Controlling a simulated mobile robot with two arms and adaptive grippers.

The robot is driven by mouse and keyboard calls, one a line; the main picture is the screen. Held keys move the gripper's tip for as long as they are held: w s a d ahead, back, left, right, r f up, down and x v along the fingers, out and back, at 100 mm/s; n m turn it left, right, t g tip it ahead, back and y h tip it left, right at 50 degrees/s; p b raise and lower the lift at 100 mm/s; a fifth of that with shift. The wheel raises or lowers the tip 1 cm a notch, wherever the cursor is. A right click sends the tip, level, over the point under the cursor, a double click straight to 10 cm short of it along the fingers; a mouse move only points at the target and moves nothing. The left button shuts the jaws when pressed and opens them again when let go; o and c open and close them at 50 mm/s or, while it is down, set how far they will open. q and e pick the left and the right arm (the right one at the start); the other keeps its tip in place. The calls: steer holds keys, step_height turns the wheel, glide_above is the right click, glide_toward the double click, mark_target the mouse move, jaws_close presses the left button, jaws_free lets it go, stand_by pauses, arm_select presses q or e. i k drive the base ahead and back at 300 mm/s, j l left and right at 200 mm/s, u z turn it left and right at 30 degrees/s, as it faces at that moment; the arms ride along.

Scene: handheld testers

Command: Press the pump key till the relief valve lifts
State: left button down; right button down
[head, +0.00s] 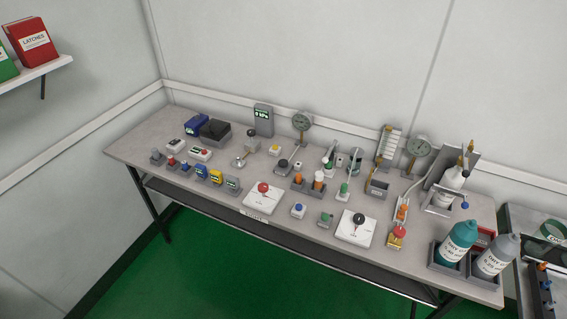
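Many small testers stand on a long grey workbench (190,122). A grey box with a lit green display (263,114) stands at the back; its reading is too small to be sure of. A small block with a yellow key (274,149) sits in front of it. A round gauge (301,121) on a stand is to its right, and a second gauge (420,146) is further right. I cannot tell for sure which part is the pump key or the relief valve. Neither of my grippers is in view.
Two white plates carry a red knob (263,188) and a black knob (359,217). Teal (457,242) and grey (495,256) bottles stand in holders at the right end. A shelf with a red binder (31,39) is at upper left. Green floor lies open in front.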

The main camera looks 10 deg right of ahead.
mark_target(282, 163)
steer(key=i+z, duration=0.1)
steer(key=z, duration=0.25)
steer(key=j+z, duration=0.1)
steer(key=z, duration=0.3)
steer(key=i+j+z, duration=0.1)
steer(key=z, duration=0.25)
steer(key=i+j+z, duration=0.1)
steer(key=j, duration=0.25)
steer(key=i+j+z, duration=0.15)
steer(key=j, duration=0.2)
steer(key=i+j+z, duration=0.1)
steer(key=j, duration=0.3)
steer(key=i+j+z, duration=0.1)
steer(key=j, duration=0.25)
steer(key=i+j+z, duration=0.1)
steer(key=j, duration=0.3)
steer(key=i, duration=0.1)
